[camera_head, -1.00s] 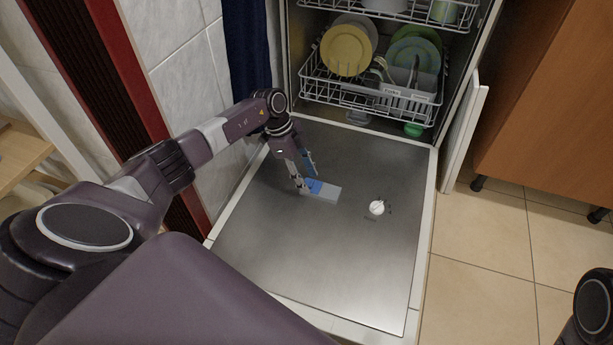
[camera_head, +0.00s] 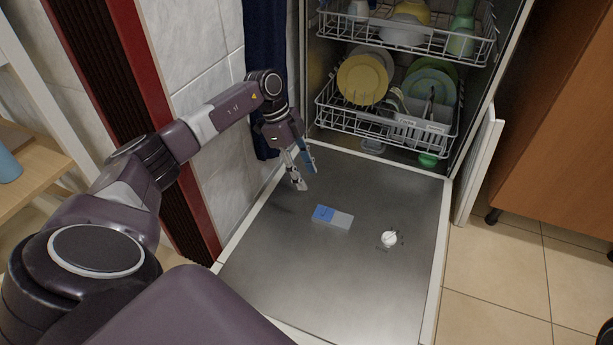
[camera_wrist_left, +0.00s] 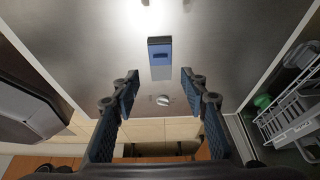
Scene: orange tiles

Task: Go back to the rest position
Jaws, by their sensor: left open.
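My left gripper (camera_head: 303,171) is open and empty above the far left part of the dishwasher's lowered door (camera_head: 290,265). In the left wrist view its two blue-padded fingers (camera_wrist_left: 160,92) stand wide apart with nothing between them. A small blue and grey block (camera_head: 333,217) lies on the door, to the right of and nearer than the gripper, apart from it. The block also shows in the left wrist view (camera_wrist_left: 160,57), beyond the fingertips. My right gripper does not show; only a dark bit of what may be my right arm is at the lower right edge.
A white round knob (camera_head: 389,239) sits on the door, right of the block. The lower rack (camera_head: 385,128) holds plates and cutlery; the upper rack (camera_head: 420,40) holds bowls and cups. A tiled wall stands close left of the gripper. A brown cabinet (camera_head: 560,130) stands at right.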

